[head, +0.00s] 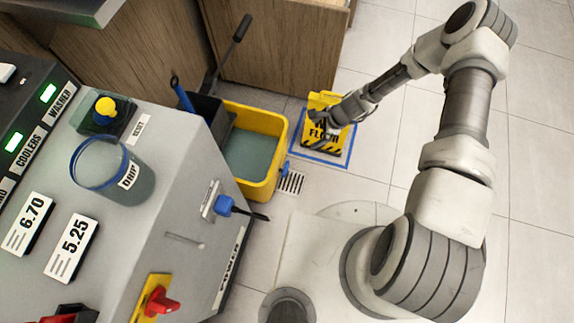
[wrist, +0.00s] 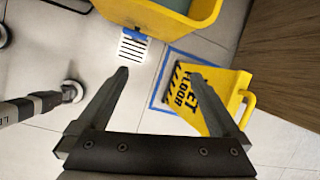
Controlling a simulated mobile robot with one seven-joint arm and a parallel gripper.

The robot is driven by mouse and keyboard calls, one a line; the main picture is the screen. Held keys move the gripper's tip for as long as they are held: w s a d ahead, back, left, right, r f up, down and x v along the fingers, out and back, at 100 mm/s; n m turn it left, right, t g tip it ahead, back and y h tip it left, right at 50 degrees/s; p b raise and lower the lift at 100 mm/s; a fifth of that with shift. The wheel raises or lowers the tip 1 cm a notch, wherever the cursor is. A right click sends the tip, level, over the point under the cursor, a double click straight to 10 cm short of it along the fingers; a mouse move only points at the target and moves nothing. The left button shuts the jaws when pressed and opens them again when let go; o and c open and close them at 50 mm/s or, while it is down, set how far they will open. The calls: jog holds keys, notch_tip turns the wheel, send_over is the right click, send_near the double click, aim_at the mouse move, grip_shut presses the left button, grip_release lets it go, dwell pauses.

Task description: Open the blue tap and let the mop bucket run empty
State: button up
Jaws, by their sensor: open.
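The yellow mop bucket (head: 272,180) stands on the floor beside the counter, with grey water (head: 250,153) in it. A small blue part, apparently the tap (head: 285,169), sits low on its right side, above the floor drain (head: 291,183). Whether it is open cannot be told. My gripper (wrist: 183,76) is open and empty, over the floor and the wet floor sign. In the head view my gripper (head: 330,116) partly covers the sign, right of the bucket.
The yellow wet floor sign (head: 335,143) stands within a blue taped square (head: 320,160). A grey counter (head: 180,230) on the left bears a cup (head: 128,185) and controls, with a blue-knobbed lever (head: 224,206) on its side. A wooden cabinet (head: 280,50) stands behind. Tiled floor to the right is clear.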

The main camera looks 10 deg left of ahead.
aim_at(286, 168)
jog(key=s+a+f+m, duration=0.2)
jog(key=s+f+m, duration=0.1)
jog(key=s+f, duration=0.4)
jog(key=shift+g, duration=0.3)
jog(key=b+x, duration=0.2)
jog(key=x, duration=0.4)
jog(key=b+x, duration=0.2)
jog(key=x, duration=0.4)
jog(key=w+b+x, duration=0.1)
jog(key=b+x, duration=0.1)
jog(key=x, duration=0.4)
jog(key=shift+w+b, duration=0.1)
jog(key=shift+b, duration=0.3)
jog(key=shift+r, duration=0.1)
jog(key=c, duration=1.1)
jog(key=shift+o, duration=0.2)
jog(key=shift+n+g, duration=0.6)
jog(key=shift+n, duration=0.9)
jog(key=o, duration=1.1)
jog(key=shift+c, duration=0.2)
